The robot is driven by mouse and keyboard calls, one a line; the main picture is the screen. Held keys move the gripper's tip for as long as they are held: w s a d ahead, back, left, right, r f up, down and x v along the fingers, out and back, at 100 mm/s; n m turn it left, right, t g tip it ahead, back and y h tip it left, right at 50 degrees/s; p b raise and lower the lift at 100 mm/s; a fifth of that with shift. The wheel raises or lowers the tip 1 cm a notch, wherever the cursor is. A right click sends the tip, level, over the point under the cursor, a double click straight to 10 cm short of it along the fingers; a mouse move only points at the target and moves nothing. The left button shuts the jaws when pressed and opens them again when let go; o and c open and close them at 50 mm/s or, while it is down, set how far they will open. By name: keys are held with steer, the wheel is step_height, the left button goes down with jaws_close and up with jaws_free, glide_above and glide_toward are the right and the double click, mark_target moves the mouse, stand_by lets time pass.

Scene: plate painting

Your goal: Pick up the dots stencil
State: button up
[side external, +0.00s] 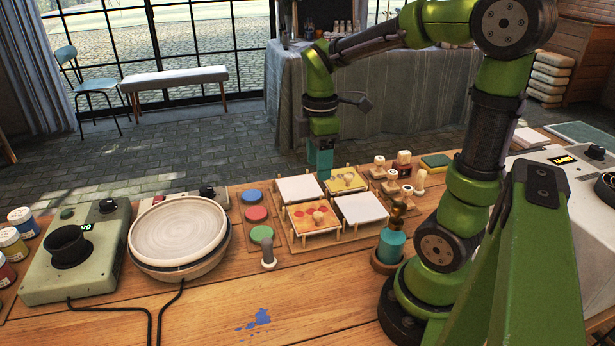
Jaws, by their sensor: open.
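The dots stencil seems to be the orange-yellow square (302,222) with red round marks and a small wooden knob. It lies in the near left place of a low wooden rack. A second yellow stencil (343,186) with a knob lies in the far right place. My gripper (320,176) points down above the far side of the rack, with teal fingers. It is open and seems to hold nothing. It is behind the dots stencil as seen here and apart from it. The gap between the fingers is too small to make out.
White square pieces (361,207) fill the rack's other places. Blue, red and green pads (256,214) stand left of it, near a grey-handled tool (268,250). A pale plate (178,228) sits further left. Stamps (403,162) and a teal bottle (391,244) stand right. The front table is mostly clear.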

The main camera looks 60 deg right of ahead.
mark_target(318, 214)
step_height(318, 214, down, 13)
steer(key=shift+d+f, duration=0.15)
steer(key=shift+f, duration=0.05)
stand_by(0.3)
jaws_close()
